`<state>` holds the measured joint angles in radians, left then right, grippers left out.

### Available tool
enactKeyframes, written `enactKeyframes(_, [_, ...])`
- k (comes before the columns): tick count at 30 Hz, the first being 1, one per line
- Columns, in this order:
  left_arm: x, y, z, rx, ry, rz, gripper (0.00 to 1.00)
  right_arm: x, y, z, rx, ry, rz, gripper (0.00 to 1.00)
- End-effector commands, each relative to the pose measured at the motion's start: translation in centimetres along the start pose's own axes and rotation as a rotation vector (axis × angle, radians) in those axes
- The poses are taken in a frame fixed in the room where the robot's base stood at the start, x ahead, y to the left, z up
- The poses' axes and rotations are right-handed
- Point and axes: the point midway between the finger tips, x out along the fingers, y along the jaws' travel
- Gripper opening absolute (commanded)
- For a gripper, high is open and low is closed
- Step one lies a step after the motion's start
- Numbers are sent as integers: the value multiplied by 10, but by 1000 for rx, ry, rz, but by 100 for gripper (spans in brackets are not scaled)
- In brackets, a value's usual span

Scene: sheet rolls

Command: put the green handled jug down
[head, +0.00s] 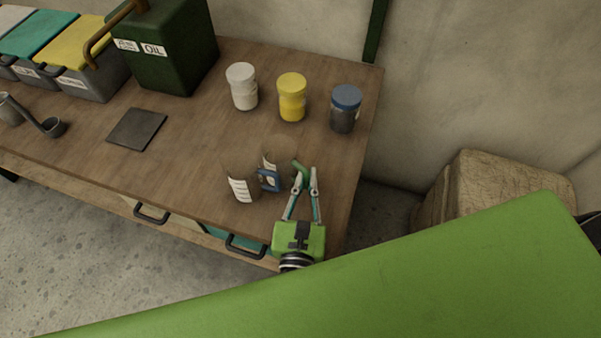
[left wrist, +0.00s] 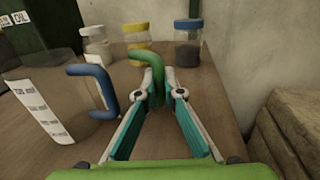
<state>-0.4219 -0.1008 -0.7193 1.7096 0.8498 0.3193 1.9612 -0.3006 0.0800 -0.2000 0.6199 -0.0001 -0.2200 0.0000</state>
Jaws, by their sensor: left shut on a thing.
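The green handled jug (head: 277,152) is clear with a white scale and appears upright over the right part of the wooden table (head: 200,120). Its green handle (left wrist: 155,62) is between the fingers of my left gripper (head: 306,176), which is shut on it. In the left wrist view the gripper (left wrist: 157,78) partly covers the handle. Whether the jug's base touches the table is hard to tell. A clear jug with a blue handle (head: 242,186) stands close beside it, to the left and nearer; it also shows in the left wrist view (left wrist: 42,108). My right gripper is not in view.
White (head: 242,86), yellow (head: 291,97) and blue-lidded (head: 345,108) jars stand behind the jugs. A dark green oil can (head: 172,50), lidded bins (head: 90,70), a dark square plate (head: 137,129) and a ladle (head: 50,125) are leftward. The table's right edge is close to my gripper.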

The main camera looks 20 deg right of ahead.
Motion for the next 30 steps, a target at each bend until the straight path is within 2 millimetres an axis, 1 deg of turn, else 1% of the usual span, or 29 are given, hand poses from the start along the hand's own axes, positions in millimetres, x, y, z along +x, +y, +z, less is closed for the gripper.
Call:
enactKeyframes(1, [0, 0, 6, 0, -1, 0, 0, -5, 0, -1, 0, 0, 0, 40])
enactKeyframes(5, [0, 0, 20, -1, -2, 1, 0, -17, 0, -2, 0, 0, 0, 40])
enactKeyframes(8, [0, 0, 35, -1, -2, 1, 0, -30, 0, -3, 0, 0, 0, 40])
enactKeyframes(24, [0, 0, 126, -1, -1, 1, 0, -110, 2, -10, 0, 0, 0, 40])
enactKeyframes(30, [0, 0, 156, 0, -1, 0, 0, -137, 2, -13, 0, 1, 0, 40])
